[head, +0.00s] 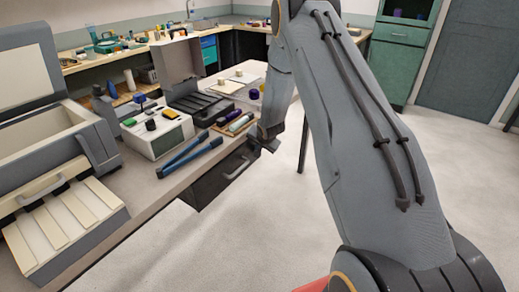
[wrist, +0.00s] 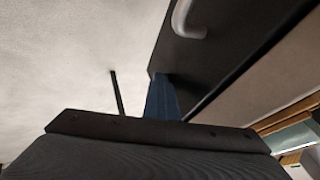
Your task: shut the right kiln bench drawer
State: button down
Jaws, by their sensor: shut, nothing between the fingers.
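The dark kiln bench drawer (head: 208,186) is under the bench's front edge in the head view, with a pale bar handle (head: 238,170). How far it stands out is hard to tell from this angle. My gripper (head: 270,145) is at the drawer's far right end, its fingers shut and empty. In the wrist view, the dark drawer front (wrist: 225,45) fills the upper right with its curved handle (wrist: 187,18). My blue fingers (wrist: 162,98) overlap the panel's lower end there. I cannot tell whether they touch it.
The bench top (head: 152,200) holds blue-handled tongs (head: 190,155), a white device (head: 158,135), a black tray (head: 198,103) and a large grey kiln (head: 75,130). A thin dark leg (head: 304,145) stands right of the drawer. The pale floor (head: 220,240) in front is clear.

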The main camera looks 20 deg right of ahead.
jog(key=s+d+r, duration=0.2)
jog(key=s+r, duration=0.6)
jog(key=s, duration=0.1)
jog(key=shift+s, duration=0.15)
